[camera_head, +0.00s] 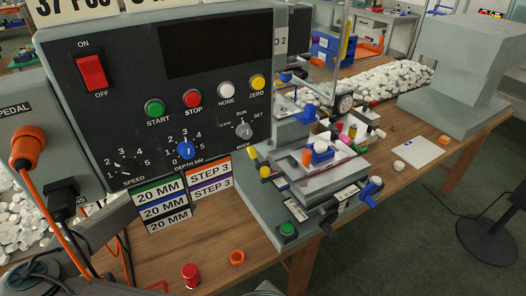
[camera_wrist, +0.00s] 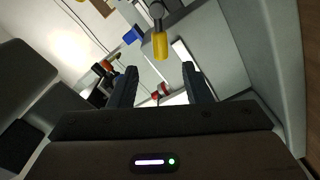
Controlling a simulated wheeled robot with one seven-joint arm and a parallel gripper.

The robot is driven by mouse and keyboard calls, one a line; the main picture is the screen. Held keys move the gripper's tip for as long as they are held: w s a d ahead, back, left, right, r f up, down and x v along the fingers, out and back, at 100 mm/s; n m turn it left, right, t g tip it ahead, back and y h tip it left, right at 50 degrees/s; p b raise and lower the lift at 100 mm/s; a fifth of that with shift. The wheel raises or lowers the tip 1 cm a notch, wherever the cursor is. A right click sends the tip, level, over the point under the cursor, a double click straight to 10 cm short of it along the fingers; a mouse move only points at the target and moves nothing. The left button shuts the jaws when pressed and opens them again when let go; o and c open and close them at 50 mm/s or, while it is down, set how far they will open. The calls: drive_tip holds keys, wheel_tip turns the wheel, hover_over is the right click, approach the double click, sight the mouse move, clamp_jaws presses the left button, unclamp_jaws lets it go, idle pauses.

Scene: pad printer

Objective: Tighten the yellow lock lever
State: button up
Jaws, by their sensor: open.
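A yellow handle (camera_wrist: 160,46) hangs from a dark shaft in the wrist view, just ahead of and between my fingertips. My gripper (camera_wrist: 160,69) is open and empty, with one dark finger on each side below the handle; no contact shows. In the head view, two small yellow knobs show on the left side of the pad printer's stage: a lower one (camera_head: 265,172) and an upper one (camera_head: 253,153). I cannot tell for sure which of them is the handle seen from the wrist. My gripper is not clearly seen in the head view.
The control panel (camera_head: 160,100) stands left of the stage (camera_head: 325,178). A red cap (camera_head: 191,274) and an orange ring (camera_head: 237,257) lie on the wooden bench. White parts (camera_head: 390,78) are piled behind.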

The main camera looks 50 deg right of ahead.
drive_tip(key=p+x, duration=0.1)
drive_tip(key=x, duration=1.1)
drive_tip(key=shift+s+d+p, duration=0.2)
drive_tip(key=shift+d+p, duration=0.15)
clamp_jaws()
